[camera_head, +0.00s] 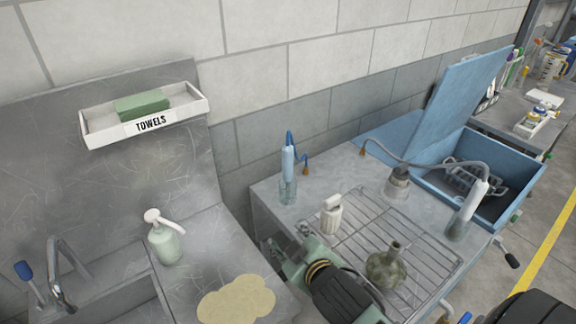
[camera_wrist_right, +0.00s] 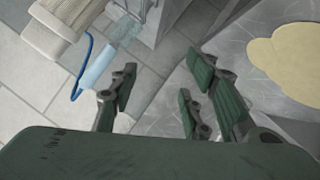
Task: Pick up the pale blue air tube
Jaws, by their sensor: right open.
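The pale blue air tube (camera_head: 288,161) stands upright in a clear jar (camera_head: 287,190) at the back left of the grey bench. A darker blue hose curves from its top to an orange-brown tip. In the wrist view the tube (camera_wrist_right: 98,68) lies up and left of my fingers, apart from them. My right gripper (camera_head: 284,244) is open and empty, low in front of the jar at the bench's left edge; its fingers also show in the wrist view (camera_wrist_right: 162,88). My left gripper is not in view.
A white pump bottle (camera_head: 332,217) and a wire rack (camera_head: 385,232) with a round flask (camera_head: 386,265) are close to my right arm. A second, paler tube (camera_head: 474,198) stands in a jar at right. A blue toolbox (camera_head: 525,190) is behind it. A sink counter (camera_head: 205,235) is at left.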

